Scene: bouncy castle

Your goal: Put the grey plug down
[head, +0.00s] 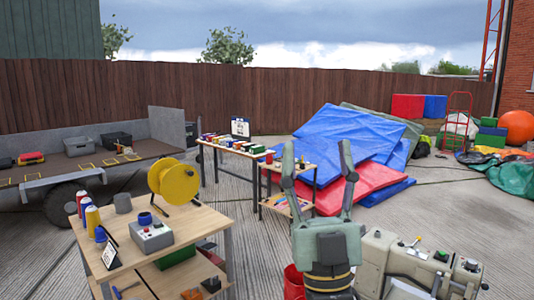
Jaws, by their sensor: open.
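My gripper (317,148) is in the middle of the head view, its two long grey-green fingers spread wide apart with nothing between them. It stands to the right of the near wooden table (184,217), well away from its top. A small dark-grey, stubby piece (122,203) sits on the left part of that table, between the spray cans and the yellow reel; it may be the grey plug, but it is too small to be sure. No grey plug shows in or right beside my gripper.
The near table also holds a yellow reel (174,181), a grey control box (152,236), a blue ring (145,218) and spray cans (92,218). Behind are a second table (229,151) and piled blue and red mats (345,140). Beige machinery (415,263) stands at lower right.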

